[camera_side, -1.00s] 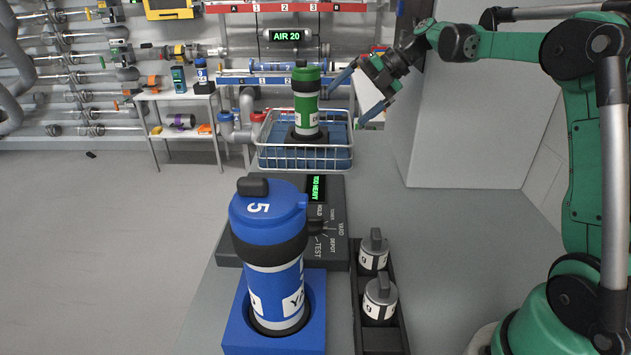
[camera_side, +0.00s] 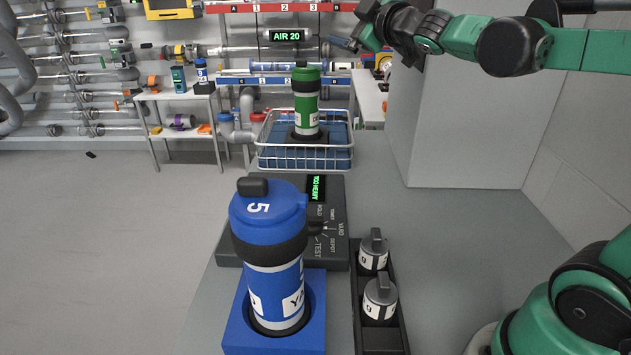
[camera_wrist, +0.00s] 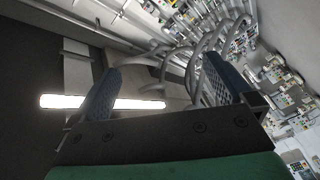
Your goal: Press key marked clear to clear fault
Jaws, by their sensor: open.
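A dark console (camera_side: 338,255) lies on the bench behind the blue tube. Its small display (camera_side: 317,188) glows green and reads TOO HEAVY. A dial beside it carries labels such as HOLD, YARD, DEPOT and TEST. I cannot make out a key marked clear in either view. My gripper (camera_side: 346,43) is high at the upper right of the side view, well above and away from the console. In the wrist view my gripper (camera_wrist: 168,82) has its two fingers wide apart with nothing between them.
A large blue canister (camera_side: 268,215) stands in a blue holder at the front. A green canister (camera_side: 306,92) stands in a wire basket (camera_side: 300,163). Two grey-topped weights (camera_side: 374,250) sit in a black tray. A sign (camera_side: 291,36) reads AIR 20.

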